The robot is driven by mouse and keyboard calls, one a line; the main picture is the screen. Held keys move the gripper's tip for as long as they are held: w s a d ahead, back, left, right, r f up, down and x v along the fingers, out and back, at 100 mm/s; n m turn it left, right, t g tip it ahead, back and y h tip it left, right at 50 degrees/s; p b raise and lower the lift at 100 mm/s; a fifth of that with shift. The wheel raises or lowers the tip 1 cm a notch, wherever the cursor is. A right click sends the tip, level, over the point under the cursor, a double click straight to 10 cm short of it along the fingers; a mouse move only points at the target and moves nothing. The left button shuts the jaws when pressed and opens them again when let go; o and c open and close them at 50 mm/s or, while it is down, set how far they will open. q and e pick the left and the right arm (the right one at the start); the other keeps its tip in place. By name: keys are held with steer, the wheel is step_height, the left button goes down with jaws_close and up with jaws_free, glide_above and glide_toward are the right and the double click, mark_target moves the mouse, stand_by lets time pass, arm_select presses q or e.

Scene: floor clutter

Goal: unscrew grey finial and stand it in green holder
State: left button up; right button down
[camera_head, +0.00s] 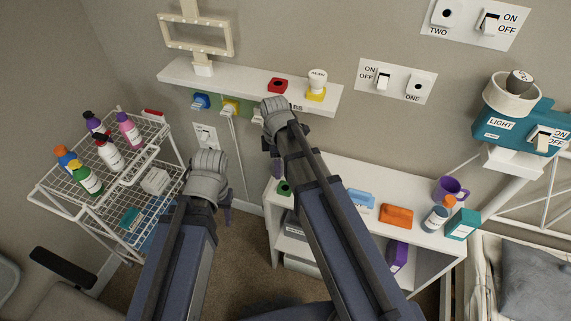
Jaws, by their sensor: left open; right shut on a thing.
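The green holder (284,187) is a small green block with a dark hole, on the left end of the white shelf unit's top. My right gripper (277,166) is just above and left of it in the picture. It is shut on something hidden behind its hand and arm. I cannot make out the grey finial for certain. The lamp (492,131) at right has a pale shade with a dark round piece (520,79) on top; I cannot tell whether that is the finial. My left gripper (228,207) is open, between the wire cart and the shelf unit, its fingers mostly hidden.
A wall shelf (240,87) carries a red holder (278,85) and a yellow holder (316,95) with a pale bulb. A wire cart (75,206) with several bottles stands left. The white shelf unit (400,228) holds a purple mug (449,188), blocks and a bottle.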

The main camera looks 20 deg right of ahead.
steer(key=m, duration=0.1)
steer(key=d+m, duration=0.1)
steer(key=m, duration=0.3)
steer(key=shift+d+f, duration=0.15)
steer(key=shift+f, duration=0.15)
steer(key=m, duration=0.2)
steer(key=d+m, duration=0.1)
steer(key=m, duration=0.3)
steer(key=shift+w+d+f+b, duration=0.1)
steer(key=shift+d+f+b, duration=0.15)
steer(key=shift+b, duration=0.15)
steer(key=shift+w, duration=0.1)
step_height(320, 180, down, 6)
steer(key=b, duration=0.6)
steer(key=shift+r, duration=0.1)
steer(key=shift+f+b, duration=1.25)
steer(key=shift+f, duration=0.05)
stand_by(0.3)
steer(key=shift+c, duration=0.2)
jaws_free()
steer(key=shift+r, duration=0.1)
steer(key=shift+r, duration=0.1)
step_height(320, 180, up, 8)
steer(key=p, duration=0.8)
steer(key=shift+f, duration=0.2)
